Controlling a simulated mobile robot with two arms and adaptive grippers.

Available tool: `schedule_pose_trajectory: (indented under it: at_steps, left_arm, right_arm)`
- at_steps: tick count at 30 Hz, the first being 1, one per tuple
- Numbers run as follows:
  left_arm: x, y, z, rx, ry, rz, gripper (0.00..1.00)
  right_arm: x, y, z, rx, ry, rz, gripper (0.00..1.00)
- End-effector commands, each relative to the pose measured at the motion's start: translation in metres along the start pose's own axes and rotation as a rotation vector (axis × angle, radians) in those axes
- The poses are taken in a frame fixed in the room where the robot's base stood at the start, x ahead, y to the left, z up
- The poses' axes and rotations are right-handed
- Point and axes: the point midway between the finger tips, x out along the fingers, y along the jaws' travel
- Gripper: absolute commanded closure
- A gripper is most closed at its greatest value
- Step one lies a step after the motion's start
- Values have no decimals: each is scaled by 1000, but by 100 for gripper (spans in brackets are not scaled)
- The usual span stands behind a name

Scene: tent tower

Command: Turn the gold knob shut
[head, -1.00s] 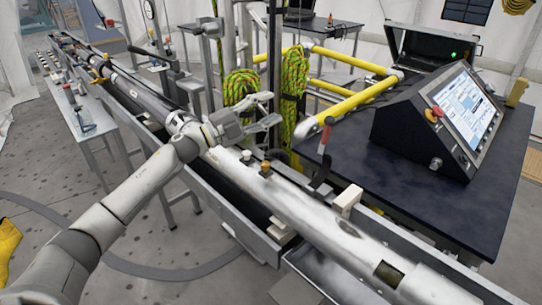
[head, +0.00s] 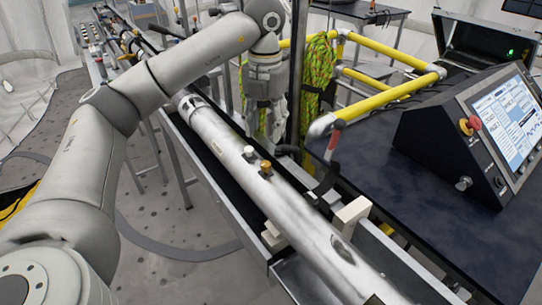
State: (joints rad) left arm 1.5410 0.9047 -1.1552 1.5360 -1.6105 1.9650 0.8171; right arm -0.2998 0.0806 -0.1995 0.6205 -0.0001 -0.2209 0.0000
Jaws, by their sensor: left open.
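The small gold knob (head: 265,170) sits on top of the long silver tube, near the middle of the view, with a pale top. A small white knob (head: 248,152) stands on the tube just up and left of it. My left gripper (head: 264,138) points down beyond the tube, above the gold knob in the picture. Its fingers are apart and empty, and it does not touch the knob. My right gripper is out of view.
The silver tube (head: 218,135) lies in a long metal trough. A red-handled lever (head: 334,138) and a white block (head: 352,211) stand to the right. Yellow rails (head: 385,97), green rope (head: 318,75) and a control console (head: 470,140) are beyond.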

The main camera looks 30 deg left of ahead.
Motion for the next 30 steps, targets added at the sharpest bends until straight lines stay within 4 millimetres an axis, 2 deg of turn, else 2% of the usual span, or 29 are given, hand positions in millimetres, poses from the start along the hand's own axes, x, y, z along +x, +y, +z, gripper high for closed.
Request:
schedule_pose_trajectory:
  at_steps: [9, 15, 21, 28, 30]
  left_arm:
    - [58, 0, -1, 1, 7, -2, 55]
    - [87, -1, -1, 3, 5, -4, 55]
    - [100, -1, 0, 3, 1, -5, 55]
    - [101, -1, 0, 3, 1, -5, 55]
    - [101, -1, 0, 3, 1, -5, 61]
  right_arm:
    - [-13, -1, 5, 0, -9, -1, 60]
    - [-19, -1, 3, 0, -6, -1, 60]
    - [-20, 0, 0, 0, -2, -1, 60]
    - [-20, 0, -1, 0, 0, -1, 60]
    - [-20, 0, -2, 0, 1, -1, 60]
